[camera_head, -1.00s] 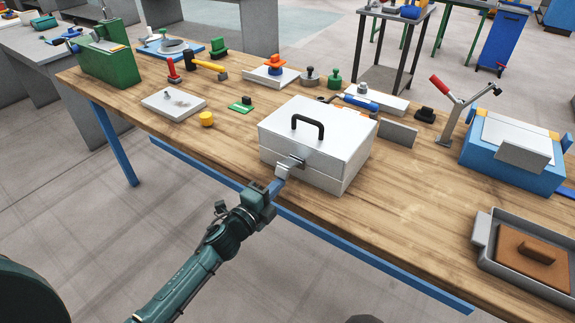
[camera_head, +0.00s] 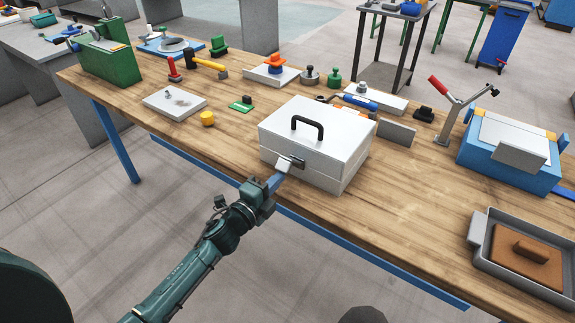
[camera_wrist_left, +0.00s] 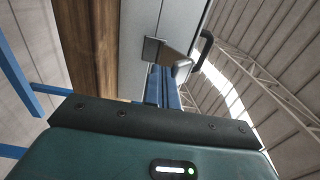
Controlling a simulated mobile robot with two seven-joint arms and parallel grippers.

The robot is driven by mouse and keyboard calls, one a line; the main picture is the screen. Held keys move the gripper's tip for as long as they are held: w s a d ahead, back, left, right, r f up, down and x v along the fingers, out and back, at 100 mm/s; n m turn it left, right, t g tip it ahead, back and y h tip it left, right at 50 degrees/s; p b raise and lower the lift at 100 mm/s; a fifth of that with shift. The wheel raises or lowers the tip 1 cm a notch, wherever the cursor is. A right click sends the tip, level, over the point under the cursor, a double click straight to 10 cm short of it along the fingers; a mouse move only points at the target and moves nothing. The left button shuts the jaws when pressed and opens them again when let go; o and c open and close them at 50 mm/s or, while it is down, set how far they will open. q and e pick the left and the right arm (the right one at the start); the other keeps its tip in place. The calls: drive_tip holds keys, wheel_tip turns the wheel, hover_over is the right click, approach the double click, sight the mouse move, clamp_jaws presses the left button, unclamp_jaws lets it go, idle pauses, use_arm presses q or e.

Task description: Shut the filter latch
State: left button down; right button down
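The filter latch (camera_head: 286,165) is a small grey metal piece on a dark mount on the front face of a white box (camera_head: 315,137) with a black handle on top. It also shows in the left wrist view (camera_wrist_left: 180,66), sticking out from the box front. My left gripper (camera_head: 275,181) is just in front of the latch, its blue fingers pointing at it. In the left wrist view the fingers (camera_wrist_left: 163,84) lie side by side and look shut, with their tips at the latch. I cannot tell whether they touch it. My right gripper is not in view.
The box stands near the front edge of a wooden workbench (camera_head: 400,215). A yellow knob (camera_head: 207,118) and hammer (camera_head: 206,66) lie left.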

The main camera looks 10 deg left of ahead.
use_arm(q)
drive_tip(key=shift+r, duration=0.15)
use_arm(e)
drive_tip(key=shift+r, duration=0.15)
use_arm(q)
drive_tip(key=p+v, duration=0.1)
drive_tip(key=v, duration=0.5)
drive_tip(key=shift+s, duration=0.4)
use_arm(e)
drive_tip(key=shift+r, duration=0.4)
use_arm(q)
drive_tip(key=shift+a, duration=0.1)
idle(0.4)
